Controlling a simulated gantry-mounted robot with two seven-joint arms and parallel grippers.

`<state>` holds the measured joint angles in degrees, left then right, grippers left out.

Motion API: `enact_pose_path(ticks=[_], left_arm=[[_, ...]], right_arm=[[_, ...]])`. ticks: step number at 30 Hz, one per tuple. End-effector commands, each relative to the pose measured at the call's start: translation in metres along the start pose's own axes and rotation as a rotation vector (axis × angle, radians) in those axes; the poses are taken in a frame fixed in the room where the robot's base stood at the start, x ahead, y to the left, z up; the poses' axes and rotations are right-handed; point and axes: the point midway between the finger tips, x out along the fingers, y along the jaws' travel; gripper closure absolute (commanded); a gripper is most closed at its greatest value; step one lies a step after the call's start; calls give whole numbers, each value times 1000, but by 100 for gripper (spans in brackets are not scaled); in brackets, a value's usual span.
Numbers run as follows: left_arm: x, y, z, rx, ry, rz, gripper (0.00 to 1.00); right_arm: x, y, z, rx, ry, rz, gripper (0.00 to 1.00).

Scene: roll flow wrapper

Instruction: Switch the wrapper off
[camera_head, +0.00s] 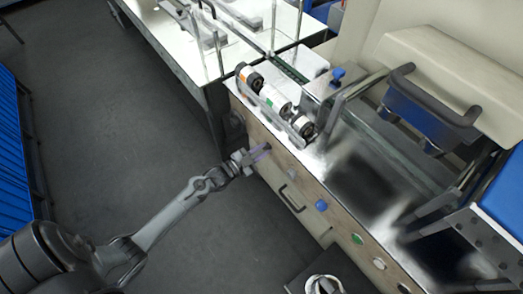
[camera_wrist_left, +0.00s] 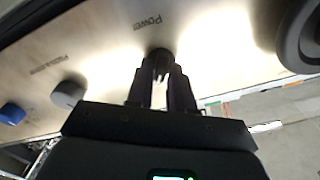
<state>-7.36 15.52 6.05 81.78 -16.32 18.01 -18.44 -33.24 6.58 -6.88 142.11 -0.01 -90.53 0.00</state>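The wrapper (camera_head: 275,185) has a row of controls along its front panel. In the left wrist view a dark knob (camera_wrist_left: 160,56) sits beside the printed word "Power" on the pale panel. My left gripper (camera_head: 264,151) reaches the panel near its left end. In the left wrist view, the two dark fingers of my left gripper (camera_wrist_left: 160,72) stand close together, one on each side of the Power knob. They appear shut on it; the fingertips partly hide the knob. My right gripper is not in view.
A grey knob (camera_wrist_left: 68,94) and a blue knob (camera_wrist_left: 12,113) lie along the panel. A green button (camera_head: 357,239) is farther right. Rollers (camera_head: 272,97) stand on the wrapper's top. A white table (camera_head: 180,45) is behind. Open floor (camera_head: 110,110) lies left.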

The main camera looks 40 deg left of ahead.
Motion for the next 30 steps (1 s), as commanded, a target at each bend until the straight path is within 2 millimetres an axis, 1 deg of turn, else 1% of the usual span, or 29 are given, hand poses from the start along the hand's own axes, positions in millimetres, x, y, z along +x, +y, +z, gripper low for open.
enact_pose_path(ticks=[1,3,4,11,17,23,30], left_arm=[[0,0,0,0,0,0,87],[0,0,0,0,0,0,97],[0,0,0,0,0,0,100],[0,0,0,-4,0,0,100],[0,-1,-2,-46,1,-1,100],[0,-3,-3,-158,0,-1,100],[0,-4,-3,-367,0,-2,100]], right_arm=[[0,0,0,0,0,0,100],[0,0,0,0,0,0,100],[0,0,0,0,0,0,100],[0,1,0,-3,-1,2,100],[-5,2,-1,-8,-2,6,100],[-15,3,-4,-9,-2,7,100],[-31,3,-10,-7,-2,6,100]])
